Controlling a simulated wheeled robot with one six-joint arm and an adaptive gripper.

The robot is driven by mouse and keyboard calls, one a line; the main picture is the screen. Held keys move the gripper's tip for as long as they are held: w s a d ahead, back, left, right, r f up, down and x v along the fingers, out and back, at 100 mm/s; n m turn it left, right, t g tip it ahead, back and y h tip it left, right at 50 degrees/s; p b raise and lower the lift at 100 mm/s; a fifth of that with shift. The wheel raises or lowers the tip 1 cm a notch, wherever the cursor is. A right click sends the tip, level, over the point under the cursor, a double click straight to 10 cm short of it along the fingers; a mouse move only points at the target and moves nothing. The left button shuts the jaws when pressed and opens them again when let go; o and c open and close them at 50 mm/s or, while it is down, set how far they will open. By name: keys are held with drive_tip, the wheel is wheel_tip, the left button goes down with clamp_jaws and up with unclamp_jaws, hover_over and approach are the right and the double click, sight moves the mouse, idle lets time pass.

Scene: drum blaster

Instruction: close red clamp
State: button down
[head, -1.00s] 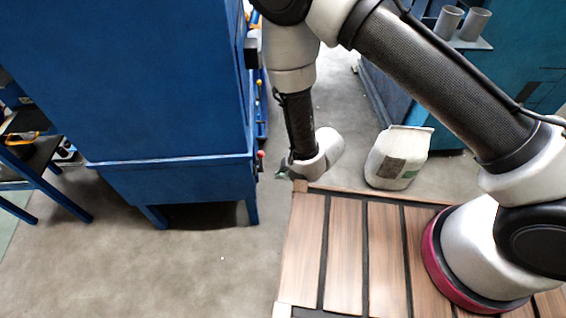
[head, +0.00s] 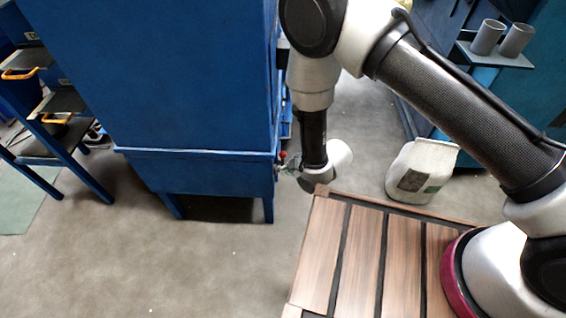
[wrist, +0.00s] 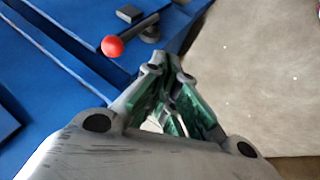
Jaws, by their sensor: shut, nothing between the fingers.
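The red clamp shows as a round red knob (wrist: 112,46) on a short dark lever (wrist: 149,33) against the blue machine in the wrist view. In the head view the red knob (head: 282,155) sits at the lower right edge of the blue cabinet (head: 195,170). My gripper (wrist: 168,72) has its fingers shut with nothing between them. In the wrist view its tips are just right of and below the knob, apart from it in the picture. In the head view my gripper (head: 292,164) is beside the cabinet's corner, partly hidden by my wrist.
A wooden slatted platform (head: 318,250) lies below my arm. A white sack (head: 421,172) stands on the floor behind it. Blue shelving with orange-handled items (head: 20,73) is at the left. Grey cups (head: 487,37) stand on a ledge at upper right. Floor left of the platform is clear.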

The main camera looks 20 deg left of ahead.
sight(283, 159)
drive_tip(key=w+a+f, duration=0.2)
drive_tip(key=w, duration=0.1)
drive_tip(key=w+a+f, duration=0.1)
drive_tip(key=shift+w+a, duration=0.35)
drive_tip(key=shift+a, duration=0.05)
drive_tip(key=shift+w, duration=0.1)
drive_tip(key=shift+w+a+r, duration=0.1)
drive_tip(key=shift+w+r, duration=0.05)
drive_tip(key=shift+w, duration=0.4)
